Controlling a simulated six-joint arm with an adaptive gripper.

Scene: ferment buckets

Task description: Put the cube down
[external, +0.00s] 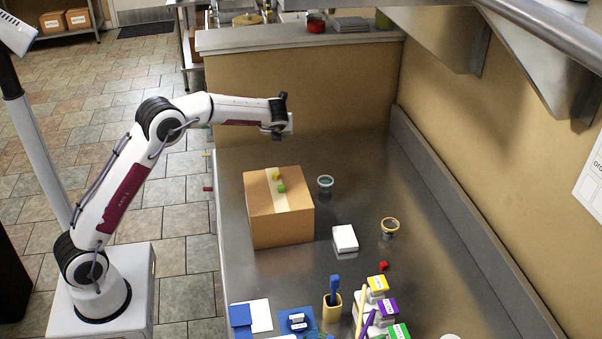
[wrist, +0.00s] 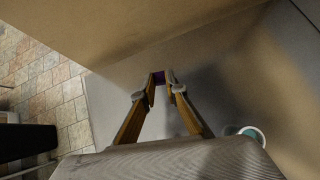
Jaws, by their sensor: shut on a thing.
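In the wrist view, my gripper (wrist: 160,82) is shut on a small purple cube (wrist: 158,76), held between the two fingertips. The cube is in the air over the grey metal counter. In the external view my arm reaches out to the right, with its wrist above the back part of the counter (external: 350,160). The fingers and the held cube cannot be made out there. A yellow cube (external: 277,176) and a green cube (external: 282,188) sit on top of a cardboard box (external: 285,227). A red cube (external: 383,266) lies on the counter.
A teal-rimmed jar (external: 325,185), a white box (external: 345,239) and a yellow-rimmed jar (external: 390,228) stand right of the cardboard box. Coloured boxes (external: 387,308) and a utensil cup (external: 332,308) crowd the front. The counter's back is bare, below a tan wall (external: 300,90).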

